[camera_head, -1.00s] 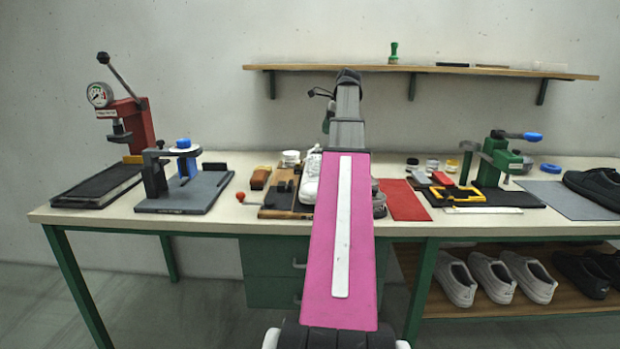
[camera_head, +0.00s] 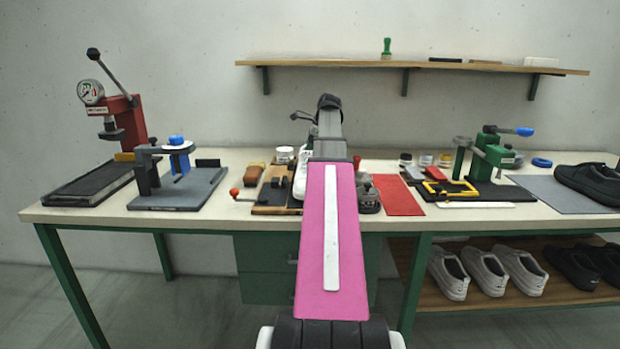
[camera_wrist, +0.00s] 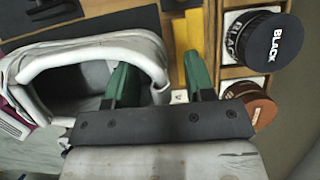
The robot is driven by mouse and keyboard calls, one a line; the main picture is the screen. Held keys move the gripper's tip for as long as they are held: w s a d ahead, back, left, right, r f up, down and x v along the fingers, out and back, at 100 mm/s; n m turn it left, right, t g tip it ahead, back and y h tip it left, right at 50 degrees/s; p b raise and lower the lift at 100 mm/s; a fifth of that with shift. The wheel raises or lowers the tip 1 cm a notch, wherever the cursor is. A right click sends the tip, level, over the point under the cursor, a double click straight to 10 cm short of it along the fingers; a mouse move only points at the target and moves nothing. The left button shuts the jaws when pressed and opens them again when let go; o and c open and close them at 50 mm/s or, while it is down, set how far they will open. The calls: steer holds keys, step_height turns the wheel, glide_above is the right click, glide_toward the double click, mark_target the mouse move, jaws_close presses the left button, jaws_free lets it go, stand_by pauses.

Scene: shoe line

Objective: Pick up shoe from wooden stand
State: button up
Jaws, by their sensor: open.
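A white shoe (camera_wrist: 92,62) fills the left of the wrist view, with its opening up. In the head view the shoe (camera_head: 299,176) is mostly hidden behind my arm. It is at the wooden stand (camera_head: 268,198), on the bench. My gripper (camera_wrist: 160,72) is open, with two green fingers. In the wrist view the left finger overlaps the shoe opening and the right finger is outside the shoe, so the rim at one end lies between them. I cannot tell whether either finger touches it. My gripper is hidden in the head view.
A jar with a black lid (camera_wrist: 272,42) and a brown-topped jar (camera_wrist: 258,112) stand close right of my gripper in wooden holders. A red mat (camera_head: 398,195) lies right of the stand. A grey-based fixture (camera_head: 180,190) stands left. A shelf (camera_head: 440,66) hangs above the bench.

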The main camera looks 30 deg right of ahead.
jaws_close()
